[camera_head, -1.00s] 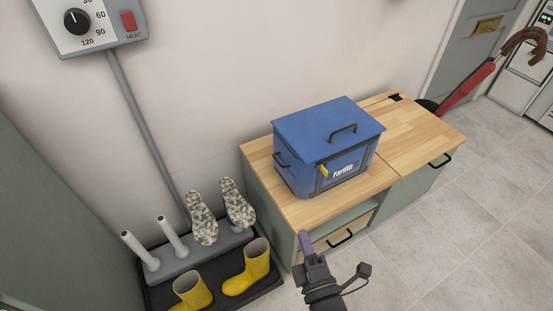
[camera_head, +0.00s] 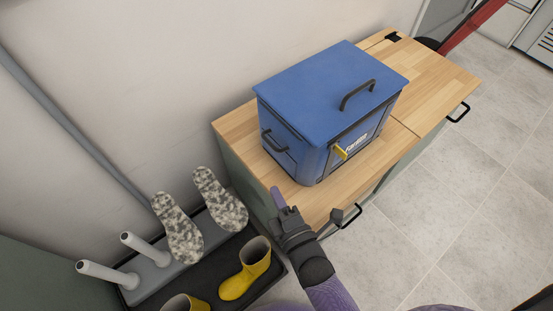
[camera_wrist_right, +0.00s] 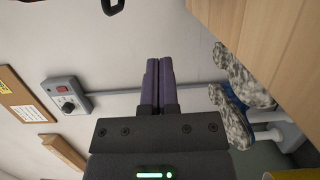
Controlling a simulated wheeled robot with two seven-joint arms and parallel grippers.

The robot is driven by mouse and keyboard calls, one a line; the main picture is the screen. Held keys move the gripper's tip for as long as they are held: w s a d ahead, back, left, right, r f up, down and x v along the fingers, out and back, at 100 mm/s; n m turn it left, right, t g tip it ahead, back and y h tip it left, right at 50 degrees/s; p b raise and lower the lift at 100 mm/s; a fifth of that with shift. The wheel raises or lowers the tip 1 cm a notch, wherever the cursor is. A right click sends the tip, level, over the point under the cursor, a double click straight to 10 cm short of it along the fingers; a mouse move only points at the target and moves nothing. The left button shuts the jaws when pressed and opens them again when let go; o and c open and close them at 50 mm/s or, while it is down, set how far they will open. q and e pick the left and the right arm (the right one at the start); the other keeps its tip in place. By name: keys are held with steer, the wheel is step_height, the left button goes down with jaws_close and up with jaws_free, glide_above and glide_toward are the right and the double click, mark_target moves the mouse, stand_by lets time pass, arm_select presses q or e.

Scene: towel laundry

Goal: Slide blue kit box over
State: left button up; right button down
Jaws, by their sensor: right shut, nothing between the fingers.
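The blue kit box (camera_head: 325,108) stands upright on the wooden top of the cabinet (camera_head: 240,128). It has a black handle on its lid, another on its left side and a yellow latch on its front. My right gripper (camera_head: 277,196) is shut and empty, just off the near left corner of the box, by the cabinet's left edge. In the right wrist view its purple fingers (camera_wrist_right: 158,86) lie together with nothing between them. Whether the fingertips touch the box cannot be told, but a gap seems to show. My left gripper is not in view.
A boot rack with upright pegs (camera_head: 146,246), patterned insoles (camera_head: 178,228) and yellow boots (camera_head: 247,272) stands left of the cabinet. The wooden top is clear to the right of the box, up to a black fitting (camera_head: 393,37).

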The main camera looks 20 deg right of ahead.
steer(key=w, duration=0.2)
steer(key=w+b, duration=0.1)
steer(key=w, duration=0.1)
steer(key=w+a+b, duration=0.1)
steer(key=w, duration=0.1)
steer(key=shift+f, duration=0.3)
steer(key=w+d, duration=0.1)
steer(key=w+d+b, duration=0.1)
steer(key=d, duration=0.1)
steer(key=shift+r+b, duration=0.15)
steer(key=shift+b, duration=0.15)
steer(key=shift+w+d+r, duration=0.1)
steer(key=shift+d, duration=0.25)
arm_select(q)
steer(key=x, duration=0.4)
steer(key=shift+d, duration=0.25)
